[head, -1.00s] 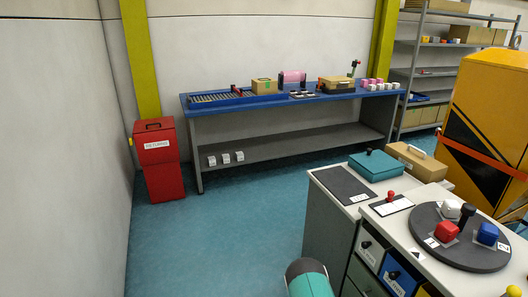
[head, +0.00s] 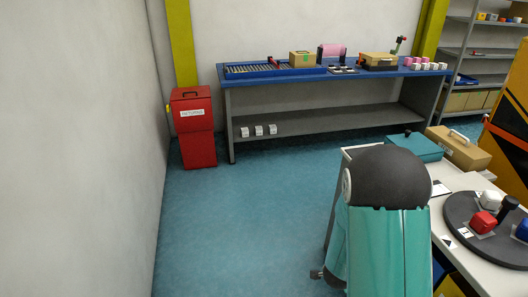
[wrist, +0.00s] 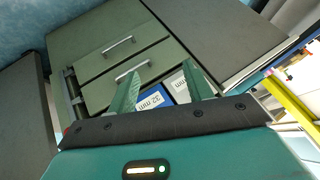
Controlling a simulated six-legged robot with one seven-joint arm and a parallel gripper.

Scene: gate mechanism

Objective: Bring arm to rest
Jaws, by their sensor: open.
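My arm (head: 385,225), teal with a black rounded joint, stands raised in the head view, in front of the grey drawer cabinet. It hides much of the cabinet's front and left end. In the wrist view my gripper (wrist: 162,84) shows two green fingers spread apart. No object is held between them. Beyond the fingers are a blue label panel (wrist: 152,98) and a white one (wrist: 178,86) on the cabinet front. Grey-green drawers (wrist: 105,52) with metal handles lie to their left. The distance from the fingers to the cabinet front is hard to tell.
The cabinet top carries a dark turntable (head: 490,228) with red, white and blue blocks, a teal box (head: 414,146) and a tan case (head: 458,149). A red bin (head: 194,130) and a blue-topped bench (head: 290,78) stand behind. The floor (head: 240,220) at left centre is clear.

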